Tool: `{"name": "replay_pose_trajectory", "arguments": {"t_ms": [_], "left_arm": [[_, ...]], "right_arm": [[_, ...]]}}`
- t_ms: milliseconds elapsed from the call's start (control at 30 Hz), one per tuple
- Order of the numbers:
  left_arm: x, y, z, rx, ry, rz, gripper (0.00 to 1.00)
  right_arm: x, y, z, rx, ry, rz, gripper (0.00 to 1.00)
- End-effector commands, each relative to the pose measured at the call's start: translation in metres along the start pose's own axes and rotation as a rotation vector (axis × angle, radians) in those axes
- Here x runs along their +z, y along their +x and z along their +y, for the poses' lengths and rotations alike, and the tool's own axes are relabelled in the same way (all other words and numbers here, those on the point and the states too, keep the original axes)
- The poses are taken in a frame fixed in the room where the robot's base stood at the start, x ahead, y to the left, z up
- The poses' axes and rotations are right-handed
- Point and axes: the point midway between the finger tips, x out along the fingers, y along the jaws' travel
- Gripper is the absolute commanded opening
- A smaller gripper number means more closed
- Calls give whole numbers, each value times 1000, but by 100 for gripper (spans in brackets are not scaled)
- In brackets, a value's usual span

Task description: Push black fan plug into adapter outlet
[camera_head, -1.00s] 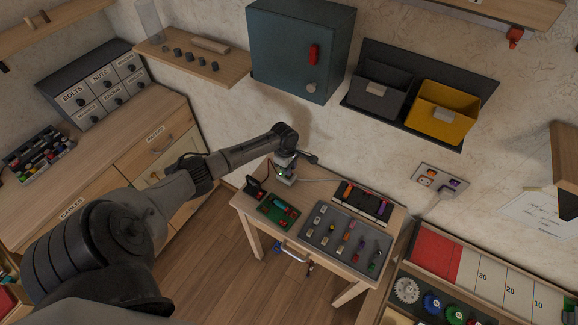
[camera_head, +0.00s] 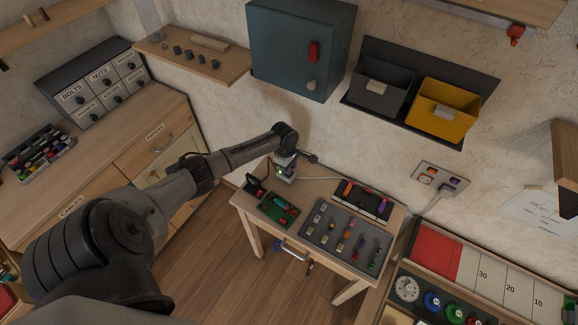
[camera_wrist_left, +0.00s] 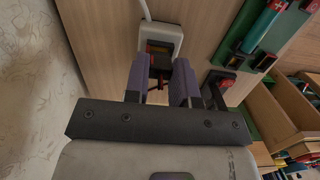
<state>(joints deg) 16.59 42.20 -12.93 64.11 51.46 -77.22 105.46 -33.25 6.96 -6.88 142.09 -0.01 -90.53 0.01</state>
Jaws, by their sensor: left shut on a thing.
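The white adapter (camera_wrist_left: 163,40) lies on the wooden table at the top of the left wrist view, with a white cable leaving its far end. It also shows in the head view (camera_head: 287,177). My left gripper (camera_wrist_left: 160,70) is at the adapter's near end, its two purple-grey fingers shut on the small black plug (camera_wrist_left: 160,64). The plug is against or just in front of the adapter's dark outlet face; the fingers hide part of it, so I cannot tell how deep it sits. My right gripper is in neither view.
A black piece with a red switch (camera_wrist_left: 222,80) stands close to the right of the fingers. A green tray (camera_head: 272,217) with battery-like cylinders and a grey tray (camera_head: 318,240) of small parts share the table.

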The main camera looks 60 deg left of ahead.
Motion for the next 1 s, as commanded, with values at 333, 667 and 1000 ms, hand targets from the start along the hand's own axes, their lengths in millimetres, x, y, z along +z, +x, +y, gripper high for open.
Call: {"name": "replay_pose_trajectory", "arguments": {"t_ms": [333,667,1000], "left_arm": [[-1,9,0,1,-1,0,2],[-1,11,0,1,0,0,43],[-1,11,0,0,0,0,54]], "right_arm": [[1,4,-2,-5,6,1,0],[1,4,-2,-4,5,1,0],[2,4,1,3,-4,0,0]]}}
